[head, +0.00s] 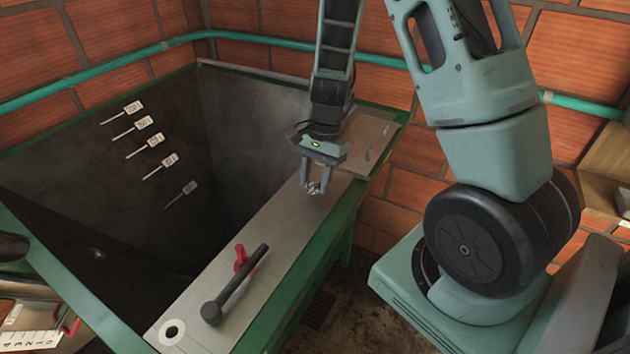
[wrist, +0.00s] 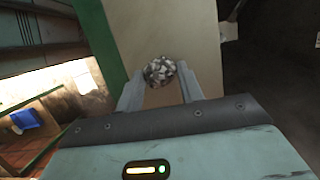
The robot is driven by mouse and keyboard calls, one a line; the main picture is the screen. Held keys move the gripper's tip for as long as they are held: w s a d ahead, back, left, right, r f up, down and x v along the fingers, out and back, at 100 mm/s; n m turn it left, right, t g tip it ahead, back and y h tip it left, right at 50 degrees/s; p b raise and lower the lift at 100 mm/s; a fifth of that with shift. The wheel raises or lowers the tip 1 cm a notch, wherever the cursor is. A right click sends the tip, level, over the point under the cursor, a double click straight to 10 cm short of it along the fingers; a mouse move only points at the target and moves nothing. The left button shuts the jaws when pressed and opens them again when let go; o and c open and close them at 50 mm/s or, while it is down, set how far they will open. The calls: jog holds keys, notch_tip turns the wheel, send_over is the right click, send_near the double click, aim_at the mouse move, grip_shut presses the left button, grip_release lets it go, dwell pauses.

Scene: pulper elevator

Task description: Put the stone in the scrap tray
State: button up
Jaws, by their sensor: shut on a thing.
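My gripper (head: 314,188) is shut on a grey, speckled stone (head: 313,187) and holds it over the pale metal ledge along the tank's right side. In the wrist view, the stone (wrist: 159,72) sits between the two fingertips of my gripper (wrist: 158,78), with the pale ledge behind it. A small gap seems to separate the stone from the ledge. I cannot pick out the scrap tray with certainty in either view.
The deep dark tank (head: 90,205) opens left. A wooden shelf (head: 605,160) is at right.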

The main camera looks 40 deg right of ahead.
jog(key=shift+f, duration=0.9)
jog(key=shift+f, duration=0.1)
jog(key=o, duration=1.1)
jog(key=shift+c, duration=0.2)
